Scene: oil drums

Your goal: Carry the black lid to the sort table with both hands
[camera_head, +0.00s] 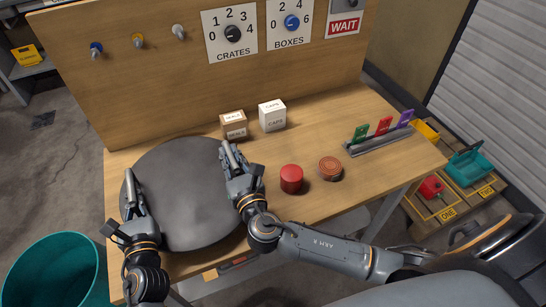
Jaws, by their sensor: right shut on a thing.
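The black lid (180,200) is a large round dark grey disc at the left end of the wooden sort table (330,115). I cannot tell whether it rests on the table top or is held just above it. My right gripper (230,158) is shut on the lid's right edge, fingers pointing away from me. My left gripper (131,186) is at the lid's left edge; how far its fingers are closed is unclear. The lid's near edge is partly hidden by my arms.
Two small boxes (272,115), a red can (291,178), a copper-coloured round piece (330,168) and a rack with coloured tags (378,139) stand on the table. A board (150,80) with dials closes its back. A teal bin (55,275) stands at lower left.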

